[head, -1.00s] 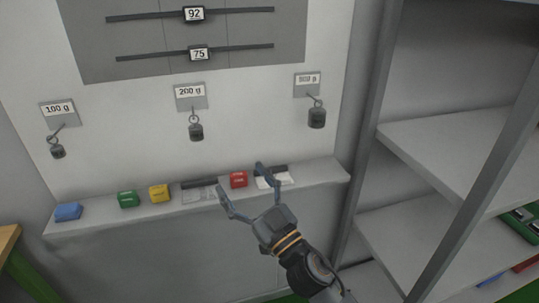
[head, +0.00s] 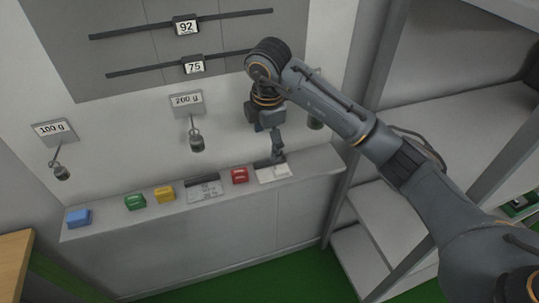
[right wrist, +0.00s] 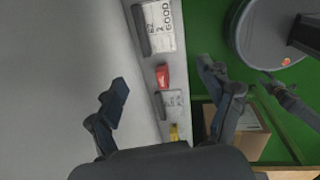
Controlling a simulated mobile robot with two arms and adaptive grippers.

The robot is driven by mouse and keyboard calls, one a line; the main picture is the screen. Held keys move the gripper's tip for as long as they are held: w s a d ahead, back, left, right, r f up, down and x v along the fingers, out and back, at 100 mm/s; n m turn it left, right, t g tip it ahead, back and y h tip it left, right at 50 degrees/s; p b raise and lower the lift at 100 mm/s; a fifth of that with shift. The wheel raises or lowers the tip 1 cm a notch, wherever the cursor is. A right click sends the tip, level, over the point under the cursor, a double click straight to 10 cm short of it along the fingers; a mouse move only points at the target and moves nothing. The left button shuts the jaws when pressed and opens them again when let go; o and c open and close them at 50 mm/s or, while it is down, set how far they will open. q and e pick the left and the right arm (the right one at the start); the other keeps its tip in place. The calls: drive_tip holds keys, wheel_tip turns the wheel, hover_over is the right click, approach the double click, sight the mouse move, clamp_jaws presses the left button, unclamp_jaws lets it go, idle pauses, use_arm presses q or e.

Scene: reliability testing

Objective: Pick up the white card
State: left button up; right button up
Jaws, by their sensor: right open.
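The white card (head: 273,174) lies at the right end of the narrow ledge, with a dark strip along its back edge. In the right wrist view the white card (right wrist: 163,27) shows at the top, with printed text including "GOOD". My right gripper (head: 277,148) points down just above the card and the dark strip, partly hiding the strip. In the right wrist view my right gripper (right wrist: 163,74) has its fingers spread wide and nothing between them is held. The card appears ahead of the fingertips there.
On the ledge (head: 105,226) left of the card are a red box (head: 239,175), a grey printed card (head: 205,189), and yellow (head: 164,194), green (head: 135,201) and blue (head: 78,218) boxes. Weights hang on the wall above. A shelf unit (head: 445,115) stands right.

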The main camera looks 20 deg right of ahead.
sight(273, 171)
drive_tip(key=shift+m+h, duration=0.3)
drive_tip(key=f, duration=0.2)
drive_tip(key=w+d+f, duration=0.1)
drive_tip(key=f, duration=0.1)
drive_tip(key=d+f, duration=0.1)
drive_tip(key=f, duration=0.1)
drive_tip(key=shift+w+f, duration=0.15)
drive_tip(key=shift+f, duration=0.25)
drive_tip(key=shift+w+d+f+p, duration=0.1)
drive_tip(key=shift+w+f+p, duration=0.15)
drive_tip(key=shift+f, duration=0.75)
drive_tip(key=shift+w+f+p, duration=0.2)
drive_tip(key=shift+f+p, duration=0.05)
drive_tip(key=shift+f, duration=0.8)
drive_tip(key=shift+w+d+f+p, duration=0.1)
drive_tip(key=shift+w+f+p, duration=0.15)
drive_tip(key=shift+f, duration=0.75)
drive_tip(key=shift+s, duration=0.15)
clamp_jaws()
